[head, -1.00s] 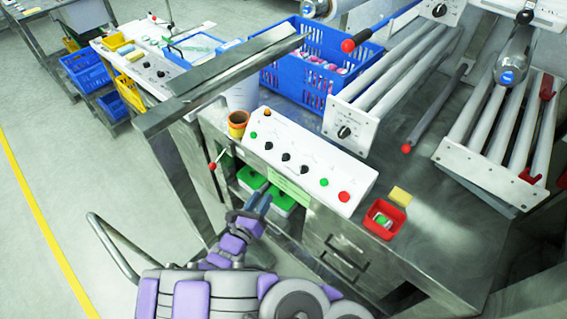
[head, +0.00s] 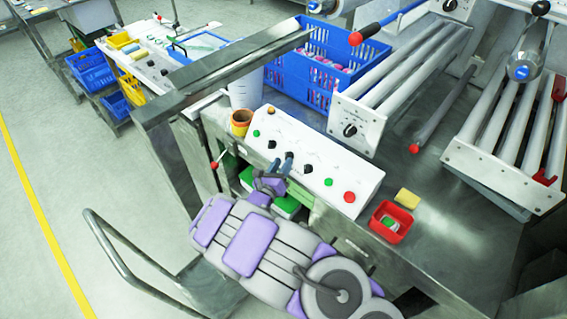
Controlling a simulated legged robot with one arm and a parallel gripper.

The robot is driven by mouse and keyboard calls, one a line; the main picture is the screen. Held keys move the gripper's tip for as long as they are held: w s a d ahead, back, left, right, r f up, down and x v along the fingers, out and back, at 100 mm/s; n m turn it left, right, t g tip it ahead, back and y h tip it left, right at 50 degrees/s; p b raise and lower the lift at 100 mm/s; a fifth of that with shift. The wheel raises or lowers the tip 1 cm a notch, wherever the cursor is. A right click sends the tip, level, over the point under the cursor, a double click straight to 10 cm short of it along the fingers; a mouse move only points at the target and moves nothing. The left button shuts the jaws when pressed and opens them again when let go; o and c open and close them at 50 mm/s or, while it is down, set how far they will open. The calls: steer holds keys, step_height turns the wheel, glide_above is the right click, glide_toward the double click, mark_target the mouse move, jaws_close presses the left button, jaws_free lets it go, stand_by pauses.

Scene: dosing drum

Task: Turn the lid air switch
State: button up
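The white control panel (head: 318,168) sits on the bench's near edge. It carries a green button (head: 256,133), black rotary switches, another green button (head: 328,182) and a red button (head: 349,196). One black switch (head: 271,144) shows left of my gripper and another (head: 308,169) to its right. The labels are too small to read, so I cannot tell which is the lid air switch. My gripper (head: 281,162) is at the panel's front, its two fingers apart, over the middle switches. The fingers hide what is between them, and contact cannot be told.
An orange-rimmed cup (head: 240,122) stands left of the panel. A red-knobbed lever (head: 215,164) sticks out below it. A red tray (head: 391,222) and a yellow block (head: 407,198) lie to the right. A metal frame bar (head: 225,75) passes above left.

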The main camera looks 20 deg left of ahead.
steer(key=shift+w+d, duration=0.1)
steer(key=shift+w, duration=0.95)
steer(key=shift+c, duration=0.5)
jaws_close()
